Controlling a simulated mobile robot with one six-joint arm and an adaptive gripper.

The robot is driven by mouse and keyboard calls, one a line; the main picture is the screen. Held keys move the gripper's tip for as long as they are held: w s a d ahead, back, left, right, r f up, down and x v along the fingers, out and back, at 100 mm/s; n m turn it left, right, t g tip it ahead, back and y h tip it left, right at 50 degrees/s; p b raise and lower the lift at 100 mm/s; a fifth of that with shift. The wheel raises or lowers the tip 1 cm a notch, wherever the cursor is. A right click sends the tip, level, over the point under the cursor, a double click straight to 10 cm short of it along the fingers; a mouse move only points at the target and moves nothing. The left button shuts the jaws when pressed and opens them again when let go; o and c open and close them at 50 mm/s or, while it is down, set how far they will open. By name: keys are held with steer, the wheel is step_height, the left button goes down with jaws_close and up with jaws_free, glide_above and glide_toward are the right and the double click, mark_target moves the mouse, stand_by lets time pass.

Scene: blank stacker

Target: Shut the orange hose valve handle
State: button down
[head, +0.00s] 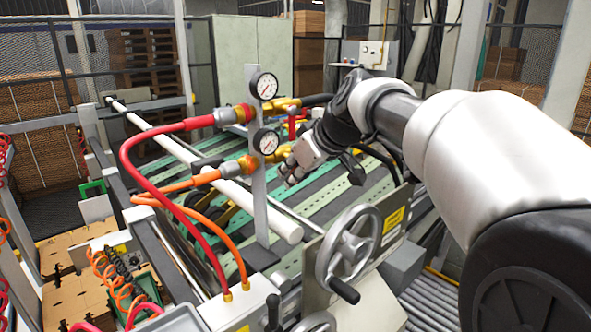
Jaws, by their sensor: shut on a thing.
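The orange hose (185,182) runs up from the lower box and ends in an orange coupling on a brass valve fitting (232,168) at the lower gauge. My gripper (291,168) is at the right side of this lower brass valve, beside the gauge post. Its fingers are closed on what seems to be the orange hose valve handle. The handle is hidden by the fingers, so its angle cannot be told.
A red hose (135,140) joins an upper brass valve (286,103). A grey post (257,190) carries an upper gauge (264,86) and a lower gauge (266,141). A handwheel (348,245) stands in front, below my arm. A white roller (215,177) crosses behind the hoses.

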steer(key=shift+s+a+m+g+y, duration=0.15)
steer(key=shift+m+g+y, duration=0.15)
steer(key=shift+g+y, duration=0.15)
steer(key=c, duration=1.6)
jaws_free()
steer(key=v, duration=1.2)
steer(key=shift+s, duration=0.15)
